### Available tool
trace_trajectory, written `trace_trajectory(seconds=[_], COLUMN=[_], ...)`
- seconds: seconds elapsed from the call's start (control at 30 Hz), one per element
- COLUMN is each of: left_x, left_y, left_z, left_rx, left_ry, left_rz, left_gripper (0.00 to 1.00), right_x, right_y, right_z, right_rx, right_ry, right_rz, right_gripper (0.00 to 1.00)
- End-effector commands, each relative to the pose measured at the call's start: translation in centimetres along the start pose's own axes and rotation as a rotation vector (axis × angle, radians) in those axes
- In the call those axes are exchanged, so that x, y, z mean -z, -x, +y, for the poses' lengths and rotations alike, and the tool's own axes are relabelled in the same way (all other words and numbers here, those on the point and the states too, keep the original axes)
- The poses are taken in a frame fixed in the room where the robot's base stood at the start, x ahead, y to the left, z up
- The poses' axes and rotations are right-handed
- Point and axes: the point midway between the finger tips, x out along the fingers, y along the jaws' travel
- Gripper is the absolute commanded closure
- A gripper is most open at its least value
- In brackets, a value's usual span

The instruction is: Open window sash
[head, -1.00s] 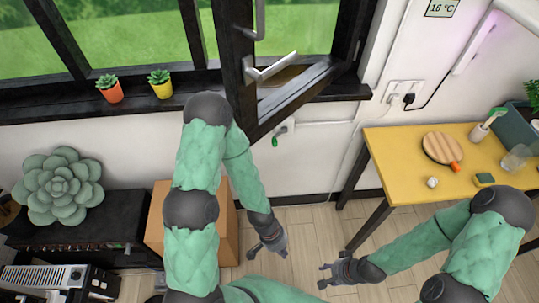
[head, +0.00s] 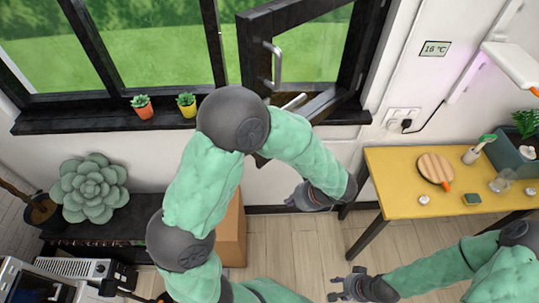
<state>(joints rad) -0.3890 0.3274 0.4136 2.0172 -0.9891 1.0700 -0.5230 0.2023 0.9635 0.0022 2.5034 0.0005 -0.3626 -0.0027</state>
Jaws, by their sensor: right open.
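The dark-framed window sash (head: 255,57) stands swung inward into the room, hinged on its right side. A light grab bar (head: 277,66) is on its frame. The pale lever handle (head: 293,103) shows only in part, because my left arm covers the lower part of the sash. My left gripper (head: 295,199) is below the sash, in front of the white wall, apart from the handle; its finger gap is too small to judge. My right gripper (head: 340,286) is open and empty above the floor, well below the window.
Two small potted plants, orange (head: 143,107) and yellow (head: 187,105), stand on the dark sill. A yellow table (head: 400,180) with small items is at right. A cardboard box (head: 232,232) and a dark cabinet (head: 125,222) with a succulent (head: 88,188) are at left.

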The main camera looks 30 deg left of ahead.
Motion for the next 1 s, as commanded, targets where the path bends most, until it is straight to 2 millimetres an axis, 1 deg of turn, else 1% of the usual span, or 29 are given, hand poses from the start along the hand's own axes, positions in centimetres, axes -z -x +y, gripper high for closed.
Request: trace_trajectory(seconds=[0.03, 0.1, 0.2, 0.3, 0.37, 0.47, 0.9, 0.97, 1.0], left_x=[-2.2, -4.2, -6.0, -6.7, -6.8, -7.1, -8.9, -9.4, -10.1], left_y=[2.8, 5.0, 6.9, 7.5, 7.1, 6.0, -1.8, -2.5, -2.7], left_z=[-0.9, -1.8, -2.5, -2.8, -2.9, -3.0, -4.0, -4.2, -4.3], left_rx=[0.045, 0.087, 0.121, 0.133, 0.133, 0.13, 0.127, 0.128, 0.13], left_ry=[-0.033, -0.066, -0.089, -0.099, -0.1, -0.098, -0.097, -0.096, -0.094], left_rz=[-0.065, -0.144, -0.215, -0.245, -0.249, -0.249, -0.245, -0.244, -0.244], left_gripper=[1.0, 1.0, 1.0, 1.0, 1.0, 1.0, 1.0, 1.0, 1.0], right_x=[-0.1, -0.1, -0.1, -0.1, -0.1, -0.1, -0.1, -0.1, -0.1], right_y=[1.3, 1.9, 2.3, 2.4, 2.3, 2.2, 2.4, 2.5, 2.6], right_z=[-0.5, -0.7, -0.8, -0.8, -0.8, -0.8, -0.8, -0.9, -0.9], right_rx=[0.0, 0.0, 0.0, 0.0, 0.0, 0.0, 0.0, 0.0, 0.0], right_ry=[0.0, 0.0, 0.0, 0.0, 0.0, 0.0, 0.0, 0.0, 0.0], right_rz=[0.0, 0.0, 0.0, 0.0, -0.001, -0.001, 0.0, -0.001, -0.001], right_gripper=[0.58, 0.58, 0.58, 0.58, 0.58, 0.58, 0.58, 0.58, 0.58])
